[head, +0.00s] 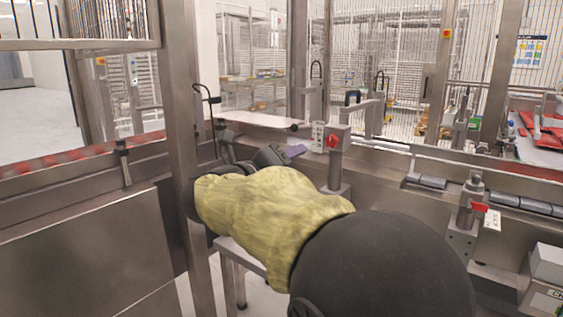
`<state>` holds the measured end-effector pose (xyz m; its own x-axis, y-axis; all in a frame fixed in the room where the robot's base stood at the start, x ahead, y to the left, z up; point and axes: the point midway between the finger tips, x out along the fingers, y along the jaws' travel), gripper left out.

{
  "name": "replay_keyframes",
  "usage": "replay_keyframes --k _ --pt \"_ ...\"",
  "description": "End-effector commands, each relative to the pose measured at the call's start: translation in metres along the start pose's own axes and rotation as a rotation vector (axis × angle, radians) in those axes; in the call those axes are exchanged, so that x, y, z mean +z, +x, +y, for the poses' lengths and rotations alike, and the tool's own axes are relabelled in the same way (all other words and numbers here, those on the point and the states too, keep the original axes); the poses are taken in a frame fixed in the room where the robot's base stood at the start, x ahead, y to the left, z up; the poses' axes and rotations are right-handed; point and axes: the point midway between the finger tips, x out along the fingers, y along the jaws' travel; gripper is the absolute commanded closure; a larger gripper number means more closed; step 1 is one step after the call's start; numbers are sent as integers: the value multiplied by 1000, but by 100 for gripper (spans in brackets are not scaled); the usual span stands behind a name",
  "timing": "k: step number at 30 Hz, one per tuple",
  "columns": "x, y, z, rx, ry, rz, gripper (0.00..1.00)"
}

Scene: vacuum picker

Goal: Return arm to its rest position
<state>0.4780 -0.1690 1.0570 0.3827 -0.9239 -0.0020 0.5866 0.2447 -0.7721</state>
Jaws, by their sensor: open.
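My arm reaches forward from the lower right of the head view, with a large black joint near the camera and a yellow fabric sleeve beyond it. My gripper (284,153) is small and dark at the far end of the arm, just above the sleeve and partly hidden by it. It is open, and I see nothing held in it. It is over the conveyor side of the metal machine frame, left of a grey post (338,160) with a red knob.
A thick metal upright (178,110) stands close on the left of the arm. A metal rail (440,160) runs to the right, with a second post (467,215) with a red handle. Grey boxes (546,270) are at lower right. Wire fencing stands behind.

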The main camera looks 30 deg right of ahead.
Motion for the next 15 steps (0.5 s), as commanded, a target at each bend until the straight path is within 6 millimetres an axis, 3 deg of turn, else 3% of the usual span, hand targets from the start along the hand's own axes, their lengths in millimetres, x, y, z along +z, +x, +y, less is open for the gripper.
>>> replay_keyframes --k 10,15 --pt "5 0 8 22 -56 -46 47" --pt "22 -7 49 120 -319 -256 47"
